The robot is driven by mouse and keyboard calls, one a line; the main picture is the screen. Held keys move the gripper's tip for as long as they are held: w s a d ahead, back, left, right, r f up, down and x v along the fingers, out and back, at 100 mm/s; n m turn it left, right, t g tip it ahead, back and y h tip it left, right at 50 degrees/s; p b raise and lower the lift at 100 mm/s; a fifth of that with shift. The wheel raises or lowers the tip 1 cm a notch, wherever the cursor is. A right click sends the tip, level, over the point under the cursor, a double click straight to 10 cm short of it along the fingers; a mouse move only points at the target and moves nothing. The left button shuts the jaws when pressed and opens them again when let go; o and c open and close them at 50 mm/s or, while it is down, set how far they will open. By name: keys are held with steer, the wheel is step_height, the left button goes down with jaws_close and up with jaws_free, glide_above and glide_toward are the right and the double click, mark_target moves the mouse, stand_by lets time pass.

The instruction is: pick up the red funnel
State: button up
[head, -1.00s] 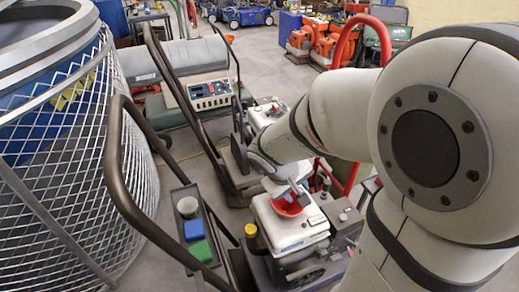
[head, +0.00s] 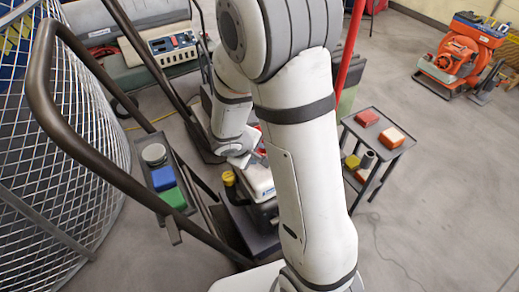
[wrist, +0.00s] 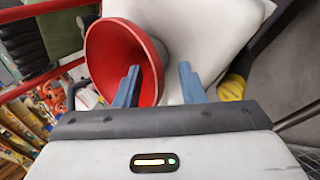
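The red funnel (wrist: 112,55) shows in the wrist view with its wide mouth towards the camera, at a white machine top (wrist: 215,35). My gripper (wrist: 160,68) is open at the funnel's rim. Its left finger overlaps the inside of the mouth and its right finger is outside, so the right wall lies between them. I see a gap between the fingers and cannot tell whether either touches. In the head view my arm covers most of the white machine (head: 258,182), and I cannot make out the funnel for sure.
A yellow cap (head: 229,178) sits on the machine's left. A dark cart handle (head: 75,130) and a narrow tray (head: 150,165) with blue and green blocks stand left. A small side table (head: 372,142) with blocks stands right. The floor beyond it is largely clear.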

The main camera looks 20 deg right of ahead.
steer(key=shift+w+d+f, duration=0.25)
steer(key=shift+d+f, duration=0.05)
steer(key=shift+f, duration=0.25)
steer(key=shift+c, duration=0.5)
jaws_close()
